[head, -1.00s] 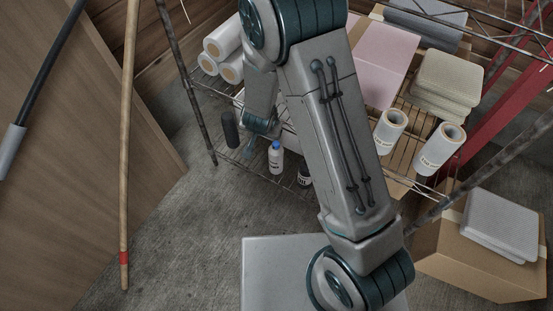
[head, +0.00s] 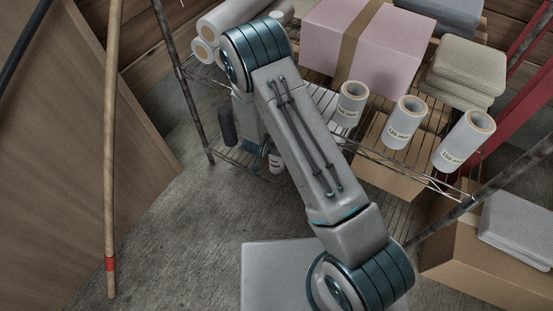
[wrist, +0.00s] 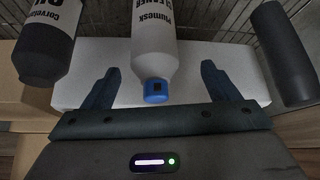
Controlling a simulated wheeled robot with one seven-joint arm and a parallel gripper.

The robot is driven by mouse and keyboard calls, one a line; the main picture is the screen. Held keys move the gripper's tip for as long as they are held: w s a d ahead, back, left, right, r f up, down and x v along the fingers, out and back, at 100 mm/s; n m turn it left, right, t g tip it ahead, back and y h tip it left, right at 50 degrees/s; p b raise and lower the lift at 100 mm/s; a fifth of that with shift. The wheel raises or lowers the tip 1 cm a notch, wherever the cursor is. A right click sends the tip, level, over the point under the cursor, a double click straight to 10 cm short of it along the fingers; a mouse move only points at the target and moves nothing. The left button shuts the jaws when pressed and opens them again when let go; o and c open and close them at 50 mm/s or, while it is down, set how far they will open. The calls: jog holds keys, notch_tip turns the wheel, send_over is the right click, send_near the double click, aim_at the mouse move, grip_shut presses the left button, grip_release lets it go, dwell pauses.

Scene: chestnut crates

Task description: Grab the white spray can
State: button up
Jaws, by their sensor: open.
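The white can (wrist: 153,35) with a blue cap and a "CLEANER" label shows at the top centre of the wrist view. My gripper (wrist: 156,67) is open, one finger on each side of the can's cap end, with visible gaps on both sides. The fingers do not appear to touch it. In the head view a small white labelled container (head: 275,162) sits low on the shelf beside my arm; I cannot tell surely whether it is this can. My arm covers much of that shelf.
A dark bottle with a white label (wrist: 48,38) stands left of the can, and a dark cylinder (wrist: 283,55) stands right. A pale box-like block (wrist: 236,70) lies behind the fingers. The wire rack (head: 400,172) holds rolls (head: 405,122) and a pink box (head: 365,45).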

aim_at(276, 164)
jog(key=b+x, duration=0.2)
jog(key=x, duration=0.1)
jog(key=b+x, duration=0.1)
jog(key=x, duration=0.1)
jog(key=shift+w+d, duration=0.15)
jog(key=shift+d, duration=0.2)
jog(key=shift+c, duration=0.2)
jog(key=c, duration=1.5)
jog(key=shift+c, duration=0.8)
jog(key=shift+r, duration=0.1)
